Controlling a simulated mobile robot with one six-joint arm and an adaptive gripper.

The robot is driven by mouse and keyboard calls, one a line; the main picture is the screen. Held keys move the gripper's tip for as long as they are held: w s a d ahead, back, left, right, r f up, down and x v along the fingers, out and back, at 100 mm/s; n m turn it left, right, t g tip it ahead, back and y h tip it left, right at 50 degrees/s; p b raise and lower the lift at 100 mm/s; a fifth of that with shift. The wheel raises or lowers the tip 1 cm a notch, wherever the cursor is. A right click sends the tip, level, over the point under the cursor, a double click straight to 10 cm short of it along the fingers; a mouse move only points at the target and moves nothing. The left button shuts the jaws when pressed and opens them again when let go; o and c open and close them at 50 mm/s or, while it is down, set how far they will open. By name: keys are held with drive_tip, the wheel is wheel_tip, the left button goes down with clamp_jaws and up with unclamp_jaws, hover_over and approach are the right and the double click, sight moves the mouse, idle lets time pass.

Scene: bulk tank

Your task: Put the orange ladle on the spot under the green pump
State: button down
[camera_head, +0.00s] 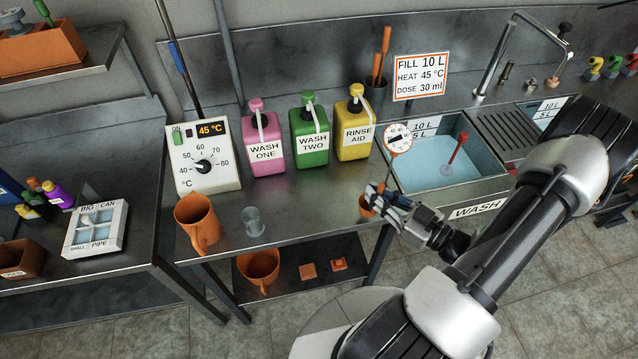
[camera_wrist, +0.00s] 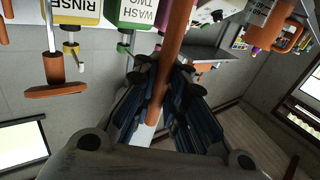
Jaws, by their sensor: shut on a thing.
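My gripper (camera_head: 390,203) is at the counter's front edge, left of the wash tank. In the wrist view my gripper (camera_wrist: 160,110) is shut on the orange ladle's handle (camera_wrist: 172,50), which runs between the fingers. A small orange part of the ladle (camera_head: 366,206) shows beside the fingers in the head view; the rest is hidden. The green pump bottle (camera_head: 309,138), marked WASH TWO, stands upright at the back between the pink and yellow ones. It also shows in the wrist view (camera_wrist: 137,12). The counter in front of it is bare, with no spot mark discernible.
The pink bottle (camera_head: 261,146) and yellow bottle (camera_head: 353,130) flank the green one. A dial gauge (camera_head: 398,138) stands close behind my gripper, by the water tank (camera_head: 436,172). A clear cup (camera_head: 253,221) and orange jug (camera_head: 197,222) stand at the left.

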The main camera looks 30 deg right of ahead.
drive_tip(key=f+b+x, duration=0.1)
drive_tip(key=f+x, duration=0.1)
drive_tip(key=x, duration=0.6)
drive_tip(key=f+b+x, duration=0.2)
drive_tip(key=x, duration=0.7)
drive_tip(key=shift+w, duration=0.2)
drive_tip(key=shift+f+b, duration=0.25)
drive_tip(key=shift+b, duration=0.15)
drive_tip(key=c, duration=1.7)
unclamp_jaws()
drive_tip(key=shift+o, duration=0.2)
drive_tip(key=shift+r, duration=0.1)
drive_tip(key=p+v, duration=0.2)
drive_tip(key=v, duration=1)
drive_tip(key=shift+r, duration=0.25)
